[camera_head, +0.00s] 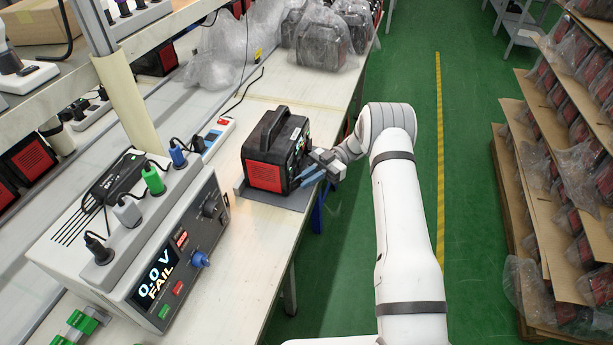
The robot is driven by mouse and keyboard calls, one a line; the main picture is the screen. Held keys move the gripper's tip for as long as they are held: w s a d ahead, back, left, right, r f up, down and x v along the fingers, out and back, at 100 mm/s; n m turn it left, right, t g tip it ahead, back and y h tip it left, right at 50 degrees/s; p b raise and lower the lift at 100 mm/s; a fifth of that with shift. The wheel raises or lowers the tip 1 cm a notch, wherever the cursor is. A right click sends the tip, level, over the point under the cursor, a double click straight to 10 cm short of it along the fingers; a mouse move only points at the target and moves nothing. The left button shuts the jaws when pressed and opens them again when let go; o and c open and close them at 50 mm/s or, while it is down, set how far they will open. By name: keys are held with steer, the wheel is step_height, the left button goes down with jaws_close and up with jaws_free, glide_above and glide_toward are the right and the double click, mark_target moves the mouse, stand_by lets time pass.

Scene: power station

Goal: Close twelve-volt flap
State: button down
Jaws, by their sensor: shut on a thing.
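The power station (268,163) is a black box with a red side panel and a top handle. It stands upright on a grey mat (288,201) near the bench's right edge. My gripper (306,175) is at its right-hand front face, with blue-grey fingers touching or very near the lower part of that face. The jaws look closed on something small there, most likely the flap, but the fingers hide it. The twelve-volt flap itself cannot be made out, nor whether it is open.
A grey tester (165,255) reading "0.0 V FAIL" stands at the left with several plugs on its strip. A white power strip (217,138) lies behind it. Bagged units (322,40) sit at the bench's far end.

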steer(key=c, duration=1.5)
jaws_free()
